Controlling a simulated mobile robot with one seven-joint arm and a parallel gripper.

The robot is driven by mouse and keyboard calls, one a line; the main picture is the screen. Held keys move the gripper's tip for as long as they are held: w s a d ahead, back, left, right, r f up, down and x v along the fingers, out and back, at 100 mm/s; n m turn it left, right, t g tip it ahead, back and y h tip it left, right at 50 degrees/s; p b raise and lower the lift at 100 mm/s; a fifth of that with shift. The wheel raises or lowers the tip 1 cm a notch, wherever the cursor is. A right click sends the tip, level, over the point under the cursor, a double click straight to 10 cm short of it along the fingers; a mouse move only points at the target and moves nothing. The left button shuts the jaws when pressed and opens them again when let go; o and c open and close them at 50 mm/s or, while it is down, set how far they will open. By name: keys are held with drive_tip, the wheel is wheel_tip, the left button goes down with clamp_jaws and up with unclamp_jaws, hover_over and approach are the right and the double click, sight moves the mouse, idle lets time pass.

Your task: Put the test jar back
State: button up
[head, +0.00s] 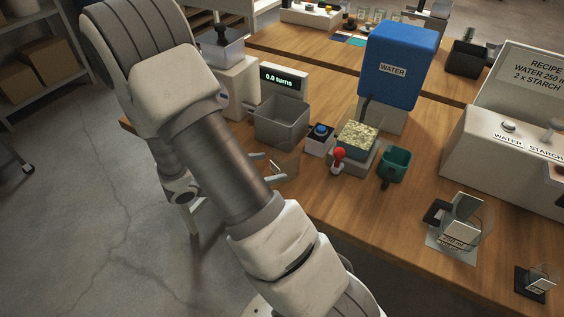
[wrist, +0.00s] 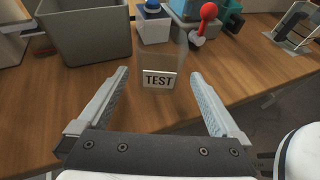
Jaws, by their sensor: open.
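The test jar (wrist: 159,80) is a clear, box-like vessel with a white label reading TEST. It appears to stand upright on the wooden table, near the front edge. It also shows faintly in the head view (head: 289,164). My gripper (wrist: 158,73) is open, with one finger on each side of the jar's label in the wrist view. A gap shows between each finger and the label. In the head view my gripper (head: 271,167) is partly hidden by my arm. The jar's far side is hard to make out.
A grey bin (head: 281,121) and a blue-button box (head: 320,138) stand just behind. A clear vessel on a plate (head: 447,246) stands farther right.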

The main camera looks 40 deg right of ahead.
drive_tip(key=shift+v, duration=1.05)
drive_tip(key=shift+a+r, duration=0.2)
drive_tip(key=shift+r, duration=0.05)
drive_tip(key=s+a+r+m+t+y, duration=0.2)
drive_tip(key=s+a+r+m+y, duration=0.4)
drive_tip(key=r+m, duration=0.3)
drive_tip(key=s+a+r+m+t+y, duration=0.3)
drive_tip(key=s+a+r+m+y, duration=0.4)
drive_tip(key=r+m, duration=0.2)
drive_tip(key=shift+s+a+r+t, duration=0.2)
drive_tip(key=shift+a+r+t, duration=0.1)
drive_tip(key=shift+r, duration=1)
